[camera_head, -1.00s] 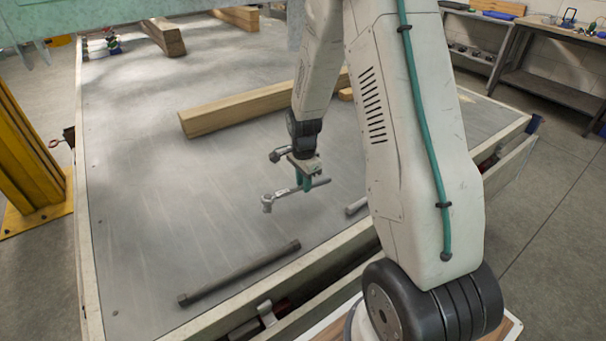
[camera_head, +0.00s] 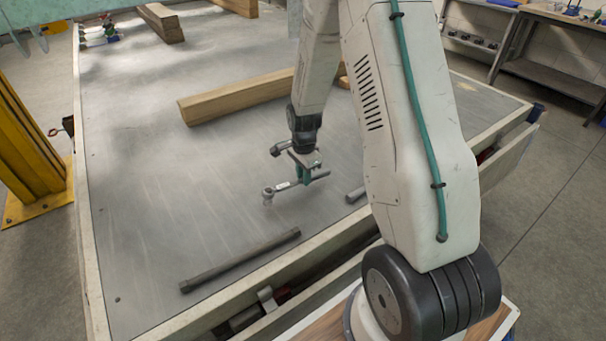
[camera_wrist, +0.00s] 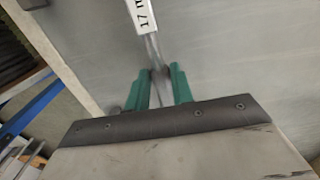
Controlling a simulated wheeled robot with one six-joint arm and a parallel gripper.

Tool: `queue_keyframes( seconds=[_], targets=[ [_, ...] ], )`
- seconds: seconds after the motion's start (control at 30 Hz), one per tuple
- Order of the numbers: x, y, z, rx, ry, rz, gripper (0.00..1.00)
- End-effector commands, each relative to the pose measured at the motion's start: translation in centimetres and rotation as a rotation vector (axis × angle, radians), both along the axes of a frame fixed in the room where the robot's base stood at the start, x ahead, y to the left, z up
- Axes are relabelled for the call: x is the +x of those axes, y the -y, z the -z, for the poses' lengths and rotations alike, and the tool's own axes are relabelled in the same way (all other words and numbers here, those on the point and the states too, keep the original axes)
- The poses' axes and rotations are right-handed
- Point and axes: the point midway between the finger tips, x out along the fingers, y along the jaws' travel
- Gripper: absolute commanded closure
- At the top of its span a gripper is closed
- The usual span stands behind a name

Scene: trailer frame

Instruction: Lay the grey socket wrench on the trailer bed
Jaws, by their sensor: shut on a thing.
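The grey socket wrench (camera_head: 283,187) is in my gripper (camera_head: 303,182), held crosswise, its socket head pointing left in the head view. My gripper's green fingers are shut on its handle, which also shows in the wrist view (camera_wrist: 151,47) with a white label reading "17". The wrench is over the trailer bed (camera_head: 150,170), a grey sheet with pale edge rails. It seems a little above the bed; the exact gap is hard to judge. In the wrist view my gripper (camera_wrist: 160,72) has grey bed surface beyond it.
A dark bar (camera_head: 240,260) lies on the bed near its front edge. Another short metal piece (camera_head: 356,194) lies right of the wrench, partly hidden by my arm. A long timber (camera_head: 235,97) lies behind. Bare bed is free to the left.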

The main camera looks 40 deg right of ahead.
Motion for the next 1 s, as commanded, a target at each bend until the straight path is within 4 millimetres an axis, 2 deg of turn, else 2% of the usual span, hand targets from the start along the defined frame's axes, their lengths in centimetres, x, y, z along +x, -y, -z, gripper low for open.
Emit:
queue_keyframes(
  seconds=[1.0],
  targets=[
    [0.0, 0.0, 2.0, 0.000, 0.000, 0.000, 1.00]
  ],
)
